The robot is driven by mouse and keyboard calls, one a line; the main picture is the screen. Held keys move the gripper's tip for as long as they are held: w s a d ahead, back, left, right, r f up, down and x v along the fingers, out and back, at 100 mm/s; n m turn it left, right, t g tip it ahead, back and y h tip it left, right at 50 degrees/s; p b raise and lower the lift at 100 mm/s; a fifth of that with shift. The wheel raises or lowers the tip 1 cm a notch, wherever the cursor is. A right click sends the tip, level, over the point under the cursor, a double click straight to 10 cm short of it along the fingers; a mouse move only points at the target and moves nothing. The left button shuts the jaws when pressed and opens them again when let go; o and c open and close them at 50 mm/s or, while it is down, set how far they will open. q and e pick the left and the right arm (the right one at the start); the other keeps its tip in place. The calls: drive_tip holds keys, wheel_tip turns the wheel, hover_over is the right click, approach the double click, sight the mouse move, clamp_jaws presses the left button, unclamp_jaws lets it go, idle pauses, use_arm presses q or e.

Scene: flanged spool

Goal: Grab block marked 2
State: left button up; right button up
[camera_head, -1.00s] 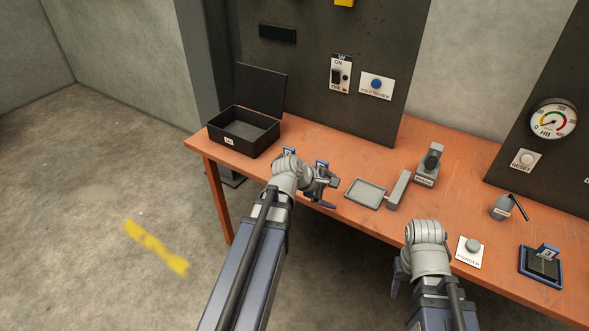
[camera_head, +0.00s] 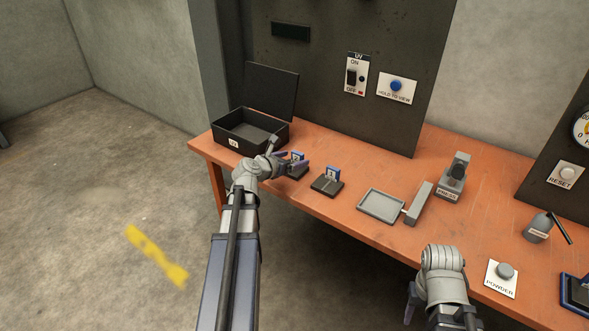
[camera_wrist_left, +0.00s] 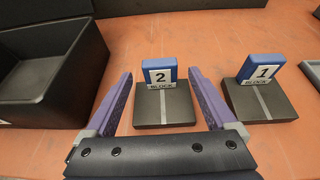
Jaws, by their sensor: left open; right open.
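The block marked 2 is blue with a white label and stands upright on a dark base (camera_wrist_left: 165,115). The block 2 (camera_wrist_left: 160,72) shows in the left wrist view between the two fingers of my open left gripper (camera_wrist_left: 160,95), with a gap on each side. In the head view the block 2 (camera_head: 297,156) is partly hidden by my left gripper (camera_head: 289,160). The block marked 1 (camera_wrist_left: 261,70) stands on its own base to the right; it also shows in the head view (camera_head: 332,173). My right gripper (camera_head: 411,301) is partly hidden, near the table's front edge, holding nothing visible.
An open black box (camera_head: 228,132) stands left of the blocks, its lid raised. A grey tray (camera_head: 380,206), the press (camera_head: 455,178) and the powder button (camera_head: 504,272) lie to the right on the orange table (camera_head: 300,205). A dark panel rises behind.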

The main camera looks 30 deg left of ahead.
sight(301, 156)
use_arm(q)
drive_tip(key=shift+b+x, duration=0.95)
drive_tip(key=shift+x, duration=1.85)
drive_tip(key=shift+s, duration=0.1)
drive_tip(key=shift+c, duration=0.2)
clamp_jaws()
